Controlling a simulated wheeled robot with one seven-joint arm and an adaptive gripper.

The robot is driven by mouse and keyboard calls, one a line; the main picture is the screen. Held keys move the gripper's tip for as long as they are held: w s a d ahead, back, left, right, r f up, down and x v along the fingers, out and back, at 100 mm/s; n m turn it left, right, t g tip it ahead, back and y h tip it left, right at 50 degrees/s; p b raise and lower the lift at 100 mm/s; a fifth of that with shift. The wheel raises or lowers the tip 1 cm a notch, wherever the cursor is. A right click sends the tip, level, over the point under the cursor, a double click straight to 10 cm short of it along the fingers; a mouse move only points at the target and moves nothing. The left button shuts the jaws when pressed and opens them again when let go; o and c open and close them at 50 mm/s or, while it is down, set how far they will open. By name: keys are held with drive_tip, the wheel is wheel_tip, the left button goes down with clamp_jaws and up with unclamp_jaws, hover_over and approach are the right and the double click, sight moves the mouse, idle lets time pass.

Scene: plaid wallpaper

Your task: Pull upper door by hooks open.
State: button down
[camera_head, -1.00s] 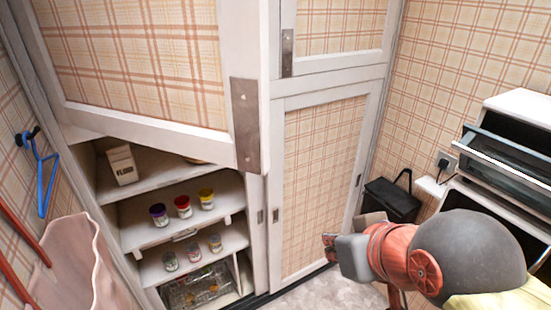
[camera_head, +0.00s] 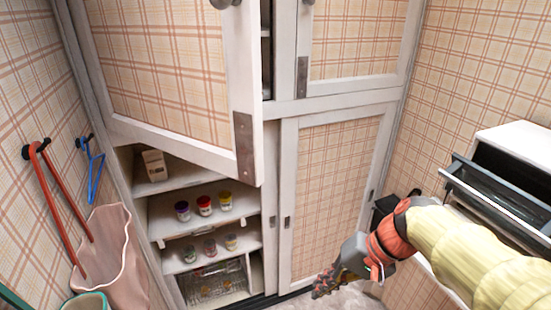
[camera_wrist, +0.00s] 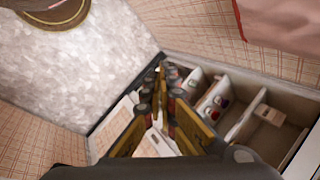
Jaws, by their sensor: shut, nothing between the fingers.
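The upper door by the hooks (camera_head: 160,75) is the upper left cupboard door, plaid with a white frame. It stands ajar, swung out over the shelves, with a dark gap at its right edge. A metal plate (camera_head: 243,143) is on its lower right corner, and a round knob (camera_head: 224,3) shows at the top edge. The wall hooks (camera_head: 28,151) are on the left wall. My gripper (camera_head: 322,284) is low, in front of the lower right door and well below and right of the upper door. In the wrist view my gripper (camera_wrist: 160,75) has its fingertips together and empty.
Open shelves (camera_head: 190,176) below hold a flour box (camera_head: 154,165) and several jars. A blue hanger (camera_head: 95,167) and pink bag (camera_head: 115,250) hang left. A white appliance (camera_head: 515,140) with an open front stands right. The other upper door (camera_head: 345,40) is shut.

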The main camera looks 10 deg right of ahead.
drive_tip(key=w+d+r+t+y+p, duration=0.2)
drive_tip(key=w+r+t+y+p, duration=0.35)
drive_tip(key=w+r+y, duration=0.95)
drive_tip(key=w+a+r+h+p, duration=0.2)
drive_tip(key=w+a+r+h, duration=0.1)
drive_tip(key=a, duration=0.9)
drive_tip(key=shift+r+h+p, duration=0.4)
drive_tip(key=shift+r+h, duration=0.3)
drive_tip(key=shift+r, duration=0.25)
drive_tip(key=shift+s, duration=0.1)
drive_tip(key=s+a+m+t+h+b, duration=0.1)
drive_tip(key=s+a+b, duration=0.6)
drive_tip(key=s, duration=0.5)
drive_tip(key=a, duration=0.2)
drive_tip(key=shift+s+a+m+t, duration=0.15)
drive_tip(key=shift+a+m+t, duration=0.2)
drive_tip(key=shift+a+m, duration=0.05)
drive_tip(key=shift+b, duration=0.3)
